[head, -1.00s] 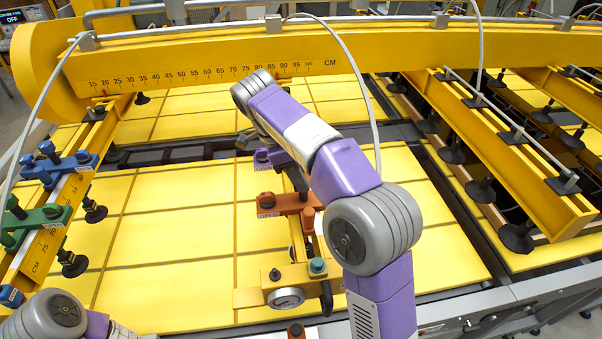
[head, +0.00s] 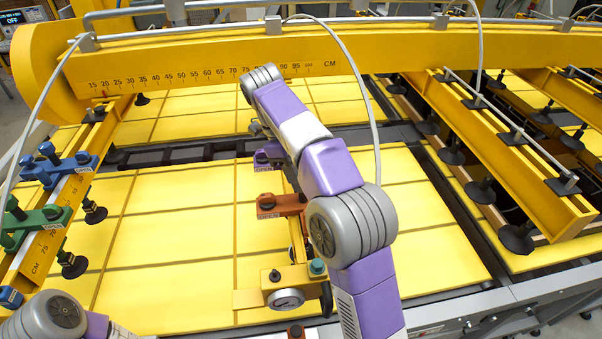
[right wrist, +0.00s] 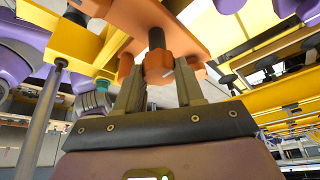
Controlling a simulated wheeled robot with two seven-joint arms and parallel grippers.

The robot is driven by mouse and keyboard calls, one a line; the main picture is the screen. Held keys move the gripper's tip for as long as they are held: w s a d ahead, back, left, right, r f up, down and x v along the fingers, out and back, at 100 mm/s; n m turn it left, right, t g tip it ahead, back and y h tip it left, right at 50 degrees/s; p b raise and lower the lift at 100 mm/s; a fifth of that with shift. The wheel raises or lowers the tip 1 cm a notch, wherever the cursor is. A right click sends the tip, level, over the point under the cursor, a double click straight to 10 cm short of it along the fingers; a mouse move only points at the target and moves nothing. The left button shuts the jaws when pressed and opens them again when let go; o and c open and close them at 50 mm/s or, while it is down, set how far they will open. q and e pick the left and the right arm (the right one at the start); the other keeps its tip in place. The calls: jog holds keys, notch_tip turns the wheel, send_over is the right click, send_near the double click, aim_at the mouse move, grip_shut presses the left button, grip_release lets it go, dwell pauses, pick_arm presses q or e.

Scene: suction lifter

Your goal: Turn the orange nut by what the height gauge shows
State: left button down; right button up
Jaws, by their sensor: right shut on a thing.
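The orange nut (right wrist: 158,68) sits on a dark threaded rod under the orange clamp bar (right wrist: 165,25) in the right wrist view; a pale mark shows on its side. My right gripper (right wrist: 158,82) is shut on the nut, with one finger on each side. In the head view the orange clamp (head: 285,204) with an OPEN label stands on the beam, left of my right arm, which hides the gripper and nut there. The round height gauge (head: 287,298) is at the beam's near end; its reading is too small to tell. My left gripper is not in view.
A purple clamp (head: 267,157) stands behind the orange one. Blue (head: 60,165) and green (head: 38,222) clamps are on the left beam. A teal knob (head: 317,267) is beside the gauge. Yellow panels (head: 165,250) lie below, and a grey hose (head: 365,95) hangs near my right arm.

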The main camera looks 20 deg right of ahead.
jog(key=o, duration=1)
jog(key=shift+o, duration=0.2)
